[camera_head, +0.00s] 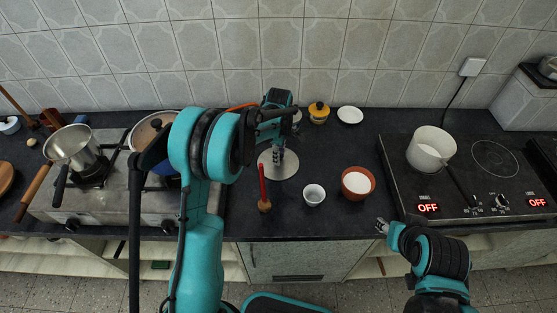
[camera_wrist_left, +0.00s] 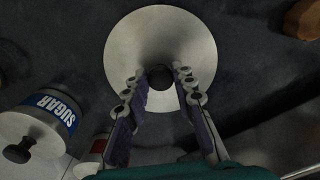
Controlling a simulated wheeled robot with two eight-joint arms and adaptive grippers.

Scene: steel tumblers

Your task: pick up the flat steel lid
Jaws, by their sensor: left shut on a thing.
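The flat steel lid (camera_head: 286,172) is a round pale disc over the dark counter, in the middle of the head view. In the left wrist view the lid (camera_wrist_left: 160,30) fills the upper middle, with its dark round knob (camera_wrist_left: 160,77) between the fingers. My left gripper (camera_head: 278,152) comes down from above, and in the wrist view its fingers (camera_wrist_left: 160,85) are closed in on the knob. I cannot tell whether the lid touches the counter. My right gripper (camera_head: 382,226) is at the counter's front edge, too small to read its opening.
A white cup (camera_head: 314,194), a brown bowl of white contents (camera_head: 357,182) and a red-handled brush (camera_head: 263,187) stand nearby. A sugar jar (camera_wrist_left: 42,120) is left in the wrist view. A hob with a white pot (camera_head: 430,145) is right; a stove with a saucepan (camera_head: 72,145) is left.

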